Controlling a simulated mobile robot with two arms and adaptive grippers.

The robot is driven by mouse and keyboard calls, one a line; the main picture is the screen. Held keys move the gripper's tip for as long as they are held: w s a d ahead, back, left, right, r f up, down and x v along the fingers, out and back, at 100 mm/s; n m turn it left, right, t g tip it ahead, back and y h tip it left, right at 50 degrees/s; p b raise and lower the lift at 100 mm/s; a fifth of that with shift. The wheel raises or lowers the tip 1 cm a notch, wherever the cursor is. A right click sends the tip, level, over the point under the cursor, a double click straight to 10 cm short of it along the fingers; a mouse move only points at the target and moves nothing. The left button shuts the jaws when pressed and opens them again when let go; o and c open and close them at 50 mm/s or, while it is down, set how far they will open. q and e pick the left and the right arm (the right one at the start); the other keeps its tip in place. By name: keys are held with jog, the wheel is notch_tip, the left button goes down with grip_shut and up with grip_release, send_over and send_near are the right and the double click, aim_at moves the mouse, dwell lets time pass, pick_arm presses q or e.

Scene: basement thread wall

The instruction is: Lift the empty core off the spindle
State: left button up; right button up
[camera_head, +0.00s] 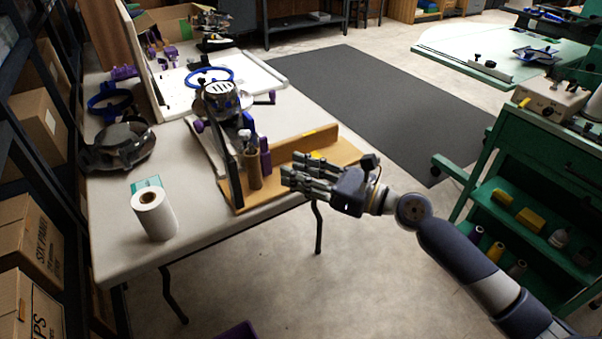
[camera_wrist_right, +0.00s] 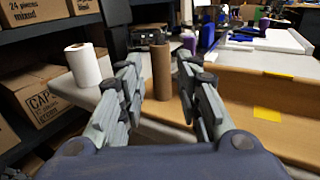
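The empty core is a brown cardboard tube (camera_head: 255,172) standing upright at the wooden holder (camera_head: 290,152) on the table. It also shows upright in the right wrist view (camera_wrist_right: 161,75), seen between the fingers. The spindle is not clearly visible; I cannot tell it apart inside the core. My right gripper (camera_head: 290,170) is open and empty, just right of the core, with its fingers pointing at it. In the wrist view the fingers (camera_wrist_right: 160,66) spread either side of the core with no visible contact. My left gripper is out of view.
A white paper roll (camera_head: 154,216) stands at the table's near left. A purple object (camera_head: 265,156) stands close beside the core. The wooden board's raised edge (camera_wrist_right: 260,88) lies right of the fingers. Cardboard boxes (camera_head: 35,238) fill the left shelves. A green cart (camera_head: 520,200) stands right.

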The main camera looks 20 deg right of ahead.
aim_at(258, 157)
jog(key=x, duration=0.9)
jog(key=shift+w, duration=0.1)
jog(key=shift+w+a+f, duration=0.1)
jog(key=shift+w+a, duration=0.3)
jog(key=shift+a, duration=0.05)
jog(key=shift+w+a, duration=0.1)
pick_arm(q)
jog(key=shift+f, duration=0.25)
pick_arm(e)
jog(key=shift+c, duration=0.3)
jog(key=c, duration=0.6)
